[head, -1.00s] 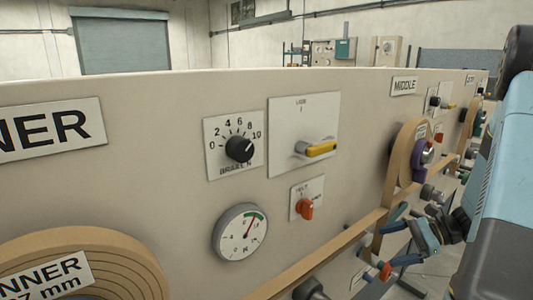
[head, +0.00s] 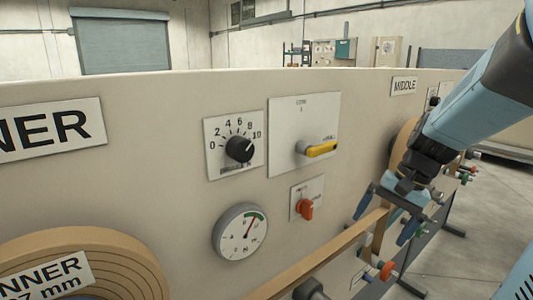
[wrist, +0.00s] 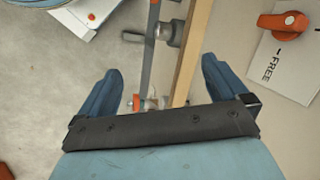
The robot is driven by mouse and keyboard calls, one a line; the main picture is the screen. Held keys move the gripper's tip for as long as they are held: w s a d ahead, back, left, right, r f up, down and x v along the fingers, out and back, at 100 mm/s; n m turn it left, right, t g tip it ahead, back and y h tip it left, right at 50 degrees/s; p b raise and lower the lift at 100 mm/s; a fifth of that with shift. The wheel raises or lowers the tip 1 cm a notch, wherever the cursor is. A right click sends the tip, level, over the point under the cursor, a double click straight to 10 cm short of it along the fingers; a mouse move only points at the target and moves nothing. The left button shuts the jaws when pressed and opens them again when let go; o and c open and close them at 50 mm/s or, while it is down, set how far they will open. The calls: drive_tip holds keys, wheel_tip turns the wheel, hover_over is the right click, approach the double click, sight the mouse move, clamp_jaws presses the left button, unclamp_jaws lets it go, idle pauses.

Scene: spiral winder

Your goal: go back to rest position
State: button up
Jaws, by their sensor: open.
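My gripper (head: 387,218) is at the right of the head view, in front of the cream machine panel (head: 170,185). Its blue fingers are spread apart and point downward. In the wrist view my gripper (wrist: 160,92) is open with nothing held between the fingers. A tan paper strip (head: 325,252) runs along the panel and reaches behind my gripper in the head view. The strip (wrist: 190,50) also shows beyond the fingers in the wrist view. Whether the fingers touch it cannot be told.
The panel carries a black brake dial (head: 239,149), a yellow lever (head: 320,149), an orange switch (head: 305,209) and a gauge (head: 240,233). A large tan roll (head: 95,255) is at lower left. Open floor (head: 490,225) lies to the right.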

drive_tip(key=s+a+r+n+t+h, duration=0.2)
drive_tip(key=s+r+n+t+h, duration=0.2)
drive_tip(key=s+r+n+t, duration=0.1)
drive_tip(key=shift+s+r+n, duration=0.5)
drive_tip(key=shift+s+r, duration=0.75)
drive_tip(key=shift+r, duration=0.65)
drive_tip(key=shift+d, duration=0.1)
